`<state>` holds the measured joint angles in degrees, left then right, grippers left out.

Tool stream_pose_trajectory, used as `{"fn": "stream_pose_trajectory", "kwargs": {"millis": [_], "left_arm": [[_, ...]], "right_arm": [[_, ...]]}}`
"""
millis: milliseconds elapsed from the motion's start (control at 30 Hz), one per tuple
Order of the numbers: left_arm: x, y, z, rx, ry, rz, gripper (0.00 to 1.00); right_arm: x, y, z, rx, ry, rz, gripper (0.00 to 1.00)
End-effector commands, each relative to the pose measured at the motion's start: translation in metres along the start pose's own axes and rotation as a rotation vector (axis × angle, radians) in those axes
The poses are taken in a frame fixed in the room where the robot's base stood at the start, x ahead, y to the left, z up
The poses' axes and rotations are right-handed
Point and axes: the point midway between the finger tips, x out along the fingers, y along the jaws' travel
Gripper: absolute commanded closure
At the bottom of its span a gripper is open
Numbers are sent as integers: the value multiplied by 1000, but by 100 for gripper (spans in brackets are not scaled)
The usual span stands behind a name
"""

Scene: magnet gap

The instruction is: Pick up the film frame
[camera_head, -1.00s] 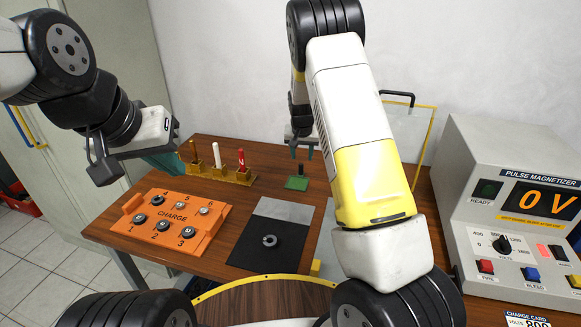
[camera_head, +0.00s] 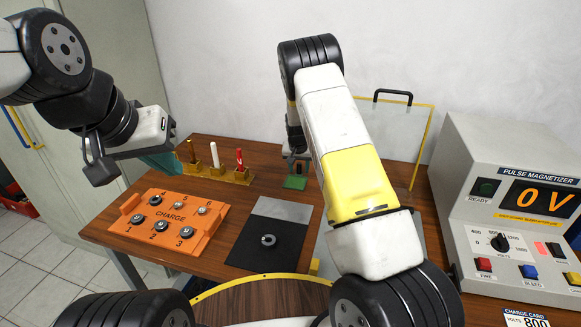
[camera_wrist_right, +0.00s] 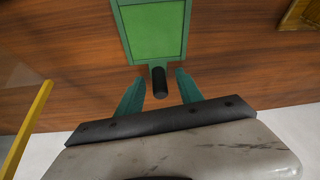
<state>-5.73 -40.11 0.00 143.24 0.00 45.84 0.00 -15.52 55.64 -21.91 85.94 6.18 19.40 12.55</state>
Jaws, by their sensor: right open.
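The film frame (camera_head: 295,183) is a small green panel with a dark green rim, lying on the wooden table. In the right wrist view the film frame (camera_wrist_right: 155,32) points away from me, and its black handle (camera_wrist_right: 159,83) stands between my fingertips. My right gripper (camera_head: 297,166) is just above the film frame in the head view. In the wrist view its teal fingers (camera_wrist_right: 159,91) are open, one on each side of the handle, with gaps showing. My left gripper (camera_head: 163,163) hangs at the left, away from the film frame; its finger opening is hidden.
A yellow stand with markers (camera_head: 215,172) is left of the film frame. An orange charge tray (camera_head: 172,250), a black-and-grey mat (camera_head: 260,252) with a ring (camera_head: 268,240), a yellow-edged clear panel (camera_head: 423,140) and the pulse magnetizer (camera_head: 510,250) are around it.

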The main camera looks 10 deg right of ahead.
Motion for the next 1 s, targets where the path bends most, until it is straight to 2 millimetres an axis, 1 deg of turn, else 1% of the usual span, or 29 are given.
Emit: {"fn": "stream_pose_trajectory", "kwargs": {"millis": [33,233,533,667,767,933,1000], "left_arm": [[0,0,0,0,0,0,100],[0,0,0,0,0,0,100],[0,0,0,0,0,0,100],[0,0,0,0,0,0,100],[0,0,0,0,0,0,100],[0,0,0,0,0,0,100],[0,0,0,0,0,0,100]], "right_arm": [[0,0,0,0,0,0,61],[0,0,0,0,0,0,100],[-1,0,0,0,0,0,100],[-5,0,-2,0,1,0,100],[-13,0,-6,0,2,0,100],[-36,0,-15,0,3,-1,100],[-41,3,-2,0,-2,0,100]]}}
